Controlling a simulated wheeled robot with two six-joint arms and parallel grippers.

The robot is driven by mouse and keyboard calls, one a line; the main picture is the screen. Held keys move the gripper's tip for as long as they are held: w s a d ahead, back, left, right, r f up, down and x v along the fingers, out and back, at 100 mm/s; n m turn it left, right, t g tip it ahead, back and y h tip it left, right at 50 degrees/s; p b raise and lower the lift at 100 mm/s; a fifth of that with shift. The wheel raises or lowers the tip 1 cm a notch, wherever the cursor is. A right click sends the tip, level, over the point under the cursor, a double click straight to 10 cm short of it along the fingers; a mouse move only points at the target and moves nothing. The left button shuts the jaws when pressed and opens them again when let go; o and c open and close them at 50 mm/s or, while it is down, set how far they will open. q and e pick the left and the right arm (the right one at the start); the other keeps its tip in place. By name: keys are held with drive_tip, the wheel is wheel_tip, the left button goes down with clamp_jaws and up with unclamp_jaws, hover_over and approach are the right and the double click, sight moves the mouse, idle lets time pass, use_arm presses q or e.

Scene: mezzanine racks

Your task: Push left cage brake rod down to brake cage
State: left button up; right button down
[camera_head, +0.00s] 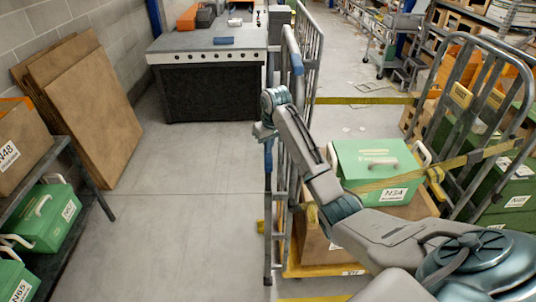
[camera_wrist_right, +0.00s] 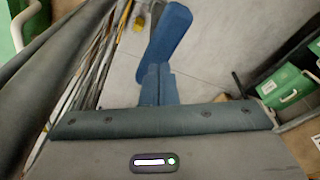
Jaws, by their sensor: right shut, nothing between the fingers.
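The left cage (camera_head: 312,62) is a grey tubular frame on a yellow-edged base, standing in the middle of the head view. A brake rod with a blue grip (camera_head: 268,158) stands upright at its left side, and a yellow part shows low beside it. My right gripper (camera_head: 263,131) is at the top of this rod, partly hidden by my wrist. In the right wrist view, my gripper's blue fingers (camera_wrist_right: 157,68) are shut and empty, with the blue grip (camera_wrist_right: 168,32) just past their tips. I cannot tell whether they touch. My left gripper is out of view.
A green N3A box (camera_head: 375,168) sits on cartons in the cage. Another cage (camera_head: 470,125) with a yellow strap stands right. A workbench (camera_head: 210,40) is behind. A shelf with green boxes (camera_head: 48,215) and leaning cardboard (camera_head: 85,105) are left. Floor between is clear.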

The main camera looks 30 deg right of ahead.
sight(268, 155)
drive_tip(key=shift+f+b, duration=0.6)
drive_tip(key=shift+f, duration=2.9)
wheel_tip(268, 155, up, 3)
drive_tip(key=shift+f+p, duration=0.1)
drive_tip(key=shift+p, duration=0.9)
drive_tip(key=shift+r, duration=2.2)
drive_tip(key=shift+f, duration=0.1)
